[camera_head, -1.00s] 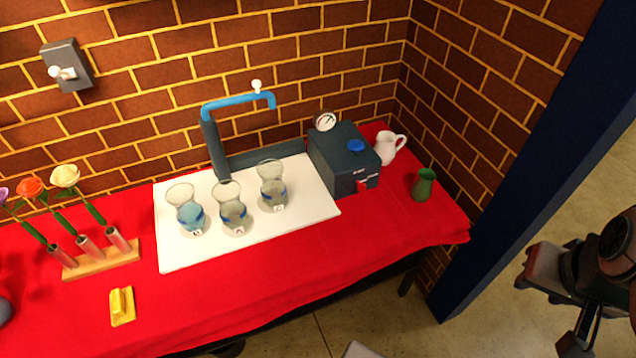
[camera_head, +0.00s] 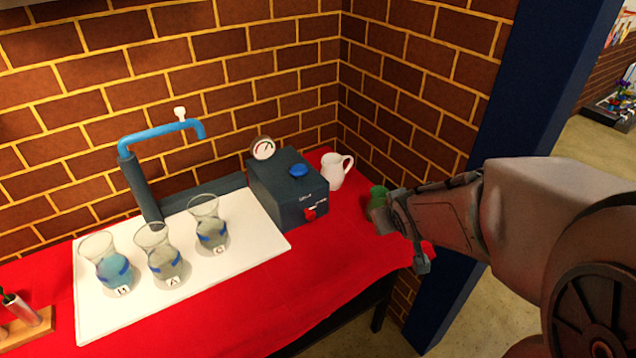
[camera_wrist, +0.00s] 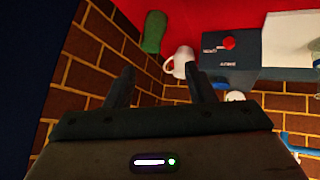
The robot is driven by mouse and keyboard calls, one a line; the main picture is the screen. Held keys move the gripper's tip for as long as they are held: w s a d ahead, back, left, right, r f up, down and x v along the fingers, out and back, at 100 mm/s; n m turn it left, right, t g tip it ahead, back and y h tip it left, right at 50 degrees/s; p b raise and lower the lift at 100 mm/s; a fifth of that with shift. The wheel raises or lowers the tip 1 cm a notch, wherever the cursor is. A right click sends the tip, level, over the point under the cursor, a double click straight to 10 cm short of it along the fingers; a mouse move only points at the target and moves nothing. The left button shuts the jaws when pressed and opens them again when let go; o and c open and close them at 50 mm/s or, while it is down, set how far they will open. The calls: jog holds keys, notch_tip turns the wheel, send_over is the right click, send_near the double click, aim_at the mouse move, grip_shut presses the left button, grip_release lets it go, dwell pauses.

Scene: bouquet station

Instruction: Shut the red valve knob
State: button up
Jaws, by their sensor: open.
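The red valve knob (camera_head: 310,214) is on the front face of a dark grey box (camera_head: 284,203), near its lower right. In the wrist view the red knob (camera_wrist: 229,43) shows on the box (camera_wrist: 245,62), which appears upside down. A blue button (camera_head: 298,170) and a round gauge (camera_head: 263,149) are on top of the box. My gripper (camera_head: 396,222) is right of the box, near the table's right edge and apart from the knob. In the wrist view my gripper (camera_wrist: 160,88) has its two fingers spread with nothing held between them.
A white jug (camera_head: 334,172) stands right of the box. A green vase (camera_head: 377,196) is partly hidden behind my gripper. Several glass vases stand on a white board (camera_head: 262,259) under a blue tap (camera_head: 150,133). Red cloth in front of the box is clear.

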jog(key=w+a+f+n+t+y+b, duration=0.1)
jog(key=w+a+f+y+b, duration=0.15)
jog(key=f, duration=0.35)
jog(key=w+a+f+n+t+y+b, duration=0.1)
jog(key=w+a+f+y+b, duration=0.15)
jog(key=f, duration=0.25)
jog(key=n+y+b, duration=0.1)
jog(key=y+b, duration=0.2)
jog(key=b, duration=0.1)
send_near(313, 216)
jog(key=shift+t, duration=0.3)
jog(key=b+x, duration=0.2)
jog(key=x, duration=0.6)
jog(key=shift+w+a+f, duration=0.1)
jog(key=shift+a+f, duration=0.2)
jog(key=shift+f, duration=0.05)
jog(key=shift+c, duration=0.2)
jog(key=c, duration=0.9)
jog(key=shift+d, duration=0.1)
